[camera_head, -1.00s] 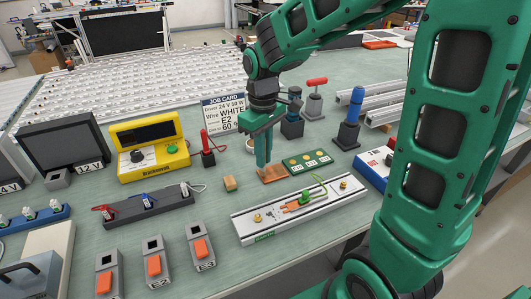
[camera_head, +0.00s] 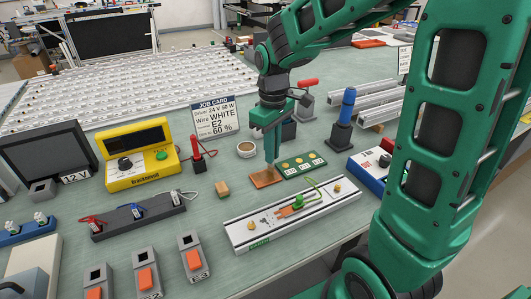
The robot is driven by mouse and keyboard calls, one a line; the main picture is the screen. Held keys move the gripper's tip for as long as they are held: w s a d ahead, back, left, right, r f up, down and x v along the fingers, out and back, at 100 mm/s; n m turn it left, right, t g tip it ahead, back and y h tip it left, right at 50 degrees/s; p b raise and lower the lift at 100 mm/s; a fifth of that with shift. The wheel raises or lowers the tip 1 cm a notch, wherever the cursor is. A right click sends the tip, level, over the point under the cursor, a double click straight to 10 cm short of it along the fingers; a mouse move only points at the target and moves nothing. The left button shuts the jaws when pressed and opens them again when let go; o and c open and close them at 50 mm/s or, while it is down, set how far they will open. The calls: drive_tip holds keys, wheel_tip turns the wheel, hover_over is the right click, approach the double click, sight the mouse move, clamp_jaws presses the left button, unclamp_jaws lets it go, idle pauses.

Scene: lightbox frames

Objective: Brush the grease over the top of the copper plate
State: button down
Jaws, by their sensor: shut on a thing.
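The copper plate (camera_head: 265,179) lies flat on the bench, a small orange-brown rectangle. My gripper (camera_head: 272,159) points down over its upper right part, with the fingers close together. It is shut on a slim thing, taken to be the brush, which the fingers mostly hide. Its tip is at or just above the plate; I cannot tell whether it touches. A small round pot (camera_head: 246,149) with brown contents, which looks like the grease, stands behind and left of the plate. No grease can be made out on the plate.
A green board (camera_head: 303,166) with gold pads lies right of the plate. A white rail with a copper piece (camera_head: 290,217) lies in front. A small tan block (camera_head: 222,189) sits left. A job card (camera_head: 215,117) and red-handled tool (camera_head: 197,160) stand behind left.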

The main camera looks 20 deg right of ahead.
drive_tip(key=shift+a+r, duration=0.15)
drive_tip(key=shift+r, duration=3.65)
